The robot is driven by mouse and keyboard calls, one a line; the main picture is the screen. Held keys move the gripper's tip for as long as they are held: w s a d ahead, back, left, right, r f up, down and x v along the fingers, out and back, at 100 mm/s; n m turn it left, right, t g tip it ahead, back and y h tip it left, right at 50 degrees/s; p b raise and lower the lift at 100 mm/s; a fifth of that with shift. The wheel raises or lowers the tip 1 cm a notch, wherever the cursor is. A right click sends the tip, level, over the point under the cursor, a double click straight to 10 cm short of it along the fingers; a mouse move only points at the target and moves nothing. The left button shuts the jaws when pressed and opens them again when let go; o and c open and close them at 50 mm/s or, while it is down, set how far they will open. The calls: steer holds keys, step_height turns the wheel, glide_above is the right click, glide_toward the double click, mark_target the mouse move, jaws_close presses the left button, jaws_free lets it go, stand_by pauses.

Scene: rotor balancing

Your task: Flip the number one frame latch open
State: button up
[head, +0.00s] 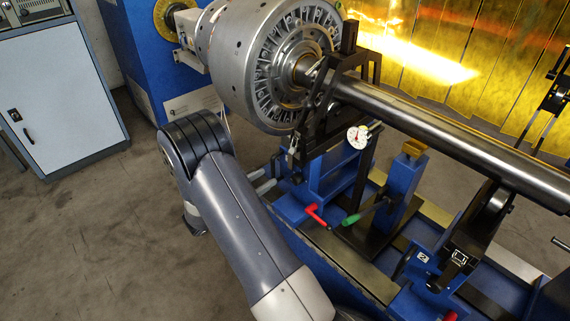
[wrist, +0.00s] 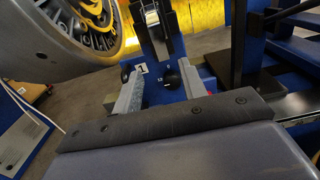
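The number one frame (head: 318,130) is a dark bracket around the shaft beside the big rotor. Its small metal latch (head: 291,151) is on the side facing my arm. In the wrist view a bright metal piece that looks like this latch (wrist: 152,17) is at the top, on the dark frame. A white label with a 1 (wrist: 141,69) is on the blue base below it. My gripper (wrist: 161,70) has its two grey fingers apart with nothing held between them. Its fingers (head: 265,179) also show in the head view, low and left of the latch, apart from it.
The silver rotor (head: 262,60) is close above my gripper. A steel shaft (head: 450,135) runs right to the second frame, labelled 2 (head: 422,258). A dial gauge (head: 357,136), red handle (head: 317,216) and green handle (head: 350,220) stand nearby. Open floor (head: 90,230) is at left.

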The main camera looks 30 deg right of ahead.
mark_target(290, 163)
steer(key=d, duration=0.2)
steer(key=d+b, duration=0.1)
steer(key=d, duration=0.2)
steer(key=w+d+b, duration=0.1)
steer(key=d, duration=0.2)
steer(key=shift+w+d, duration=0.1)
steer(key=shift+d, duration=0.15)
steer(key=shift+c, duration=0.4)
jaws_close()
